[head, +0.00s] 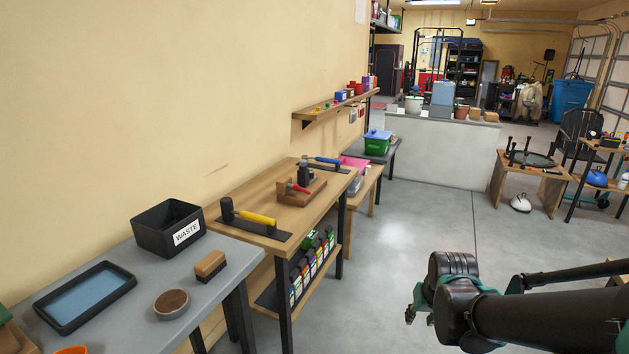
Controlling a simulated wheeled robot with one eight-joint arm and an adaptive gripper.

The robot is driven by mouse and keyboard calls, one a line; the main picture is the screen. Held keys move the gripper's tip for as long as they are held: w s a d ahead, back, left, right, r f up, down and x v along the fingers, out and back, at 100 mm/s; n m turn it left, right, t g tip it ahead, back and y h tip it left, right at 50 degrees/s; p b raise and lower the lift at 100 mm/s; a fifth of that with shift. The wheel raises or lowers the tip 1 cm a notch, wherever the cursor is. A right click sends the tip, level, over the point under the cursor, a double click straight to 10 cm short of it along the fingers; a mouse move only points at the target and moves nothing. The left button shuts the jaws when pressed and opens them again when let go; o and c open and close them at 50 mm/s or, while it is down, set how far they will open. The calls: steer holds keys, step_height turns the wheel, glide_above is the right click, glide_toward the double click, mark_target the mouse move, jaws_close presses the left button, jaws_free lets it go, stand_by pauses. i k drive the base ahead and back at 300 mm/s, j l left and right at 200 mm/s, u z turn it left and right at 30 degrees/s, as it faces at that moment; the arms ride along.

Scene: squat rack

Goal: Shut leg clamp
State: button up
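I cannot say for certain which thing is the leg clamp. A dark round piece with upright legs (528,157) lies on a low wooden table (535,177) at the right; any clamp there is too small to make out. My gripper (420,312) hangs over open floor at lower right, apart from both. Only small parts of its fingers show, so its opening is unclear.
Two mallets, one yellow-handled (255,218) and one blue-handled (323,160), lie on the workbench. A grey table (133,270) at lower left holds a waste bin (168,227), tray (85,297) and brush (210,264). The grey floor (400,235) in the middle is clear.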

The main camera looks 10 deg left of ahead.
mark_target(296, 187)
steer(key=i+l+u, duration=1.3)
steer(key=l+u, duration=0.3)
steer(key=l, duration=0.25)
steer(key=i+l+u, duration=0.2)
steer(key=l, duration=0.35)
steer(key=i+l+u, duration=0.1)
steer(key=i+l, duration=0.15)
steer(key=k+j, duration=0.2)
steer(key=j, duration=0.2)
steer(key=k+j+z, duration=0.1)
steer(key=j, duration=0.3)
steer(key=k+j, duration=0.5)
steer(key=j, duration=0.25)
steer(key=j+z, duration=0.05)
